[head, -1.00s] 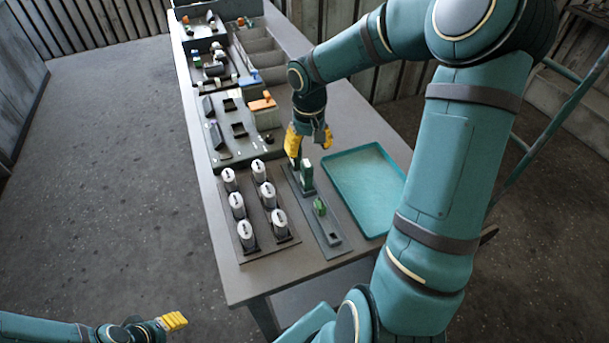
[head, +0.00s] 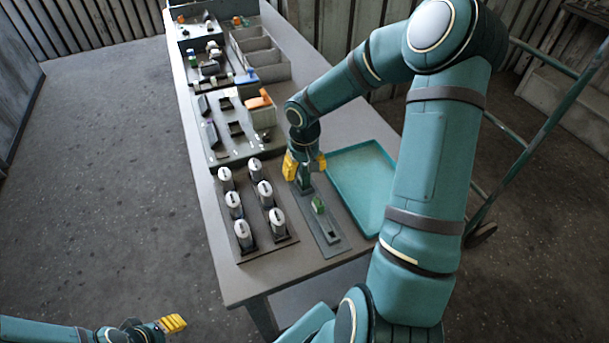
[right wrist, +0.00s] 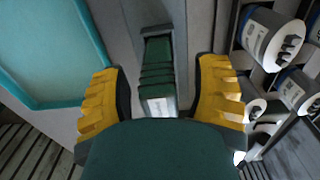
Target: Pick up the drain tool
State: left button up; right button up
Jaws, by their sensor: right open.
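A green ribbed tool, which looks like the drain tool (right wrist: 157,75), stands in a narrow grey rack (head: 333,239). In the right wrist view it lies between the two yellow fingers of my open right gripper (right wrist: 162,95), with a gap on both sides. In the head view my right gripper (head: 304,166) is over the rack's far part and partly hides this tool (head: 305,184). A second, shorter green piece (head: 318,204) sits nearer in the same rack. My left gripper (head: 172,323) is low at the bottom left, away from the table; its opening is unclear.
A teal tray (head: 363,187) lies right of the rack. Several white canisters (head: 243,234) stand in a dark holder on the left. Beyond are a grey fixture panel (head: 232,150) with an orange-topped block (head: 258,100), and grey bins (head: 262,58). The table's near edge is clear.

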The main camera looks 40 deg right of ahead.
jog(key=shift+c, duration=0.2)
jog(key=c, duration=1)
